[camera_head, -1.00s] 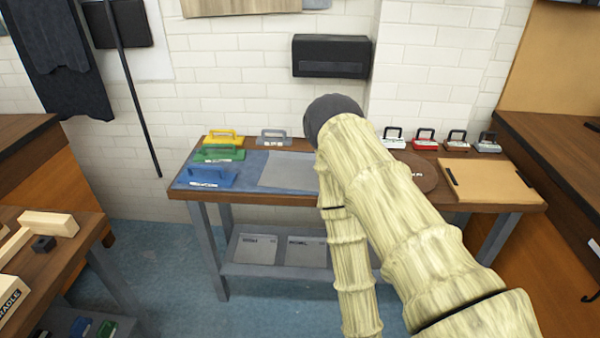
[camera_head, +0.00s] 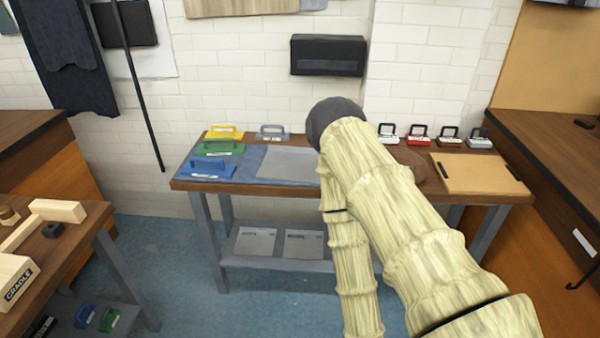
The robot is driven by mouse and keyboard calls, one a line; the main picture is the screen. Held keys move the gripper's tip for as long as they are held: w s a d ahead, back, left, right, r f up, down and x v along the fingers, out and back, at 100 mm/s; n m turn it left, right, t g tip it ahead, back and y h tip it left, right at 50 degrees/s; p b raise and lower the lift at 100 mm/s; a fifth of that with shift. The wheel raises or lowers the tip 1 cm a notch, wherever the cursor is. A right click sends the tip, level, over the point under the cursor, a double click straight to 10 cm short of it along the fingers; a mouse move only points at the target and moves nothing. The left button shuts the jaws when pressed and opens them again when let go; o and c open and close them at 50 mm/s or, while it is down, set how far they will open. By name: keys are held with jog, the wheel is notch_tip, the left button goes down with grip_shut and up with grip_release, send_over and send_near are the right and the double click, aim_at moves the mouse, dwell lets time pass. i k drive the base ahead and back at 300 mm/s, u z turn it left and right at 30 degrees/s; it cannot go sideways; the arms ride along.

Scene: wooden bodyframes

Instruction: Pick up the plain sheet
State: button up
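A plain grey sheet (camera_head: 288,163) lies flat on the worktable, partly over a blue mat (camera_head: 250,159). My arm hides what is just right of it. Two grey sheets with small printing, a left one (camera_head: 256,241) and a right one (camera_head: 304,243), lie on the table's lower shelf. I cannot read their print. My pale sleeved arm crosses the view from the lower right, with a dark rounded joint above the worktable. My gripper is not in view.
Coloured handled blocks, including a blue one (camera_head: 207,166), stand at the worktable's left. Several more stand at the back right, behind a tan board (camera_head: 481,173). A wooden bench (camera_head: 75,236) with a cradle block (camera_head: 16,281) is at left. Blue floor (camera_head: 180,262) lies between the tables.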

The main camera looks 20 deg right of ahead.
aim_at(280, 162)
jog(key=k, duration=0.3)
jog(key=z, duration=2)
jog(key=i, duration=1.35)
jog(key=u, duration=1.35)
